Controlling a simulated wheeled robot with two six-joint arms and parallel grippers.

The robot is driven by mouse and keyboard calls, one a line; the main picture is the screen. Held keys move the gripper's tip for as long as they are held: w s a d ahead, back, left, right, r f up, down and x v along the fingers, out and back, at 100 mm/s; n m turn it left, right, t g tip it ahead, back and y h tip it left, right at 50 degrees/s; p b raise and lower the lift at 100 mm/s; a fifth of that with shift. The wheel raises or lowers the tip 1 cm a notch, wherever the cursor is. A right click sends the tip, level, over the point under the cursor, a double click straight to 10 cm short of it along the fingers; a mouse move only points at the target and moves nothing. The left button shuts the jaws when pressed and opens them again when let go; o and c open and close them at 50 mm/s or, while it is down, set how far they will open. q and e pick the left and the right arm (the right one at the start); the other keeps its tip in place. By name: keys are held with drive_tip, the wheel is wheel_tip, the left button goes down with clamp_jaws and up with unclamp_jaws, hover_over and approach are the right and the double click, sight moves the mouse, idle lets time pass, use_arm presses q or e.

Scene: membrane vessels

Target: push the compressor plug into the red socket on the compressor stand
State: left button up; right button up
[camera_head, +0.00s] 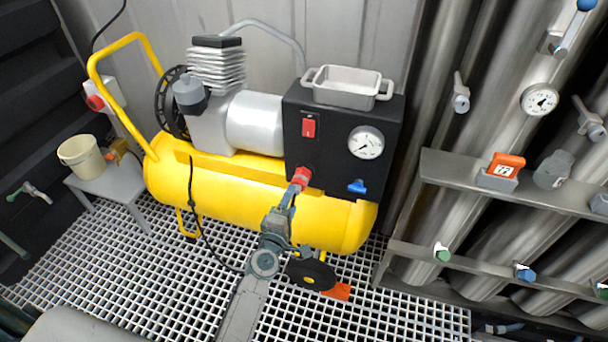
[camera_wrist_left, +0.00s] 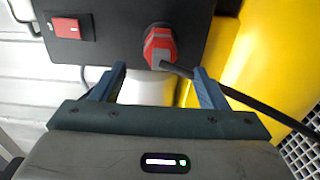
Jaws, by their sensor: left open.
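A red plug or socket piece (camera_head: 302,178) is on the lower front of the black box (camera_head: 333,146) on the yellow compressor. In the left wrist view this red piece (camera_wrist_left: 158,42) has a grey end facing me, with a black cable (camera_wrist_left: 235,95) leading right. It appears to be plug and socket together; I cannot tell how deep the plug sits. My left gripper (camera_head: 291,198) is open just in front of it. In the wrist view its fingers (camera_wrist_left: 161,76) are spread to either side below the red piece, apart from it. My right gripper is not in view.
The black box carries a red switch (camera_head: 308,127), a gauge (camera_head: 366,142), a blue valve (camera_head: 357,186) and a metal tray (camera_head: 346,87) on top. The yellow tank (camera_head: 230,190) lies below. Steel vessels and a shelf (camera_head: 440,166) stand at right; a bucket (camera_head: 82,156) stands at left.

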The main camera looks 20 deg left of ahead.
sight(298, 187)
use_arm(q)
drive_tip(key=w, duration=0.7)
drive_tip(key=shift+w+d, duration=0.15)
drive_tip(key=shift+w, duration=0.85)
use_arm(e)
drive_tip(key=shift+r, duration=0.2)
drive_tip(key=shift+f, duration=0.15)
use_arm(q)
drive_tip(key=c, duration=1.3)
drive_tip(key=shift+s+f, duration=0.15)
drive_tip(key=shift+s, duration=2.85)
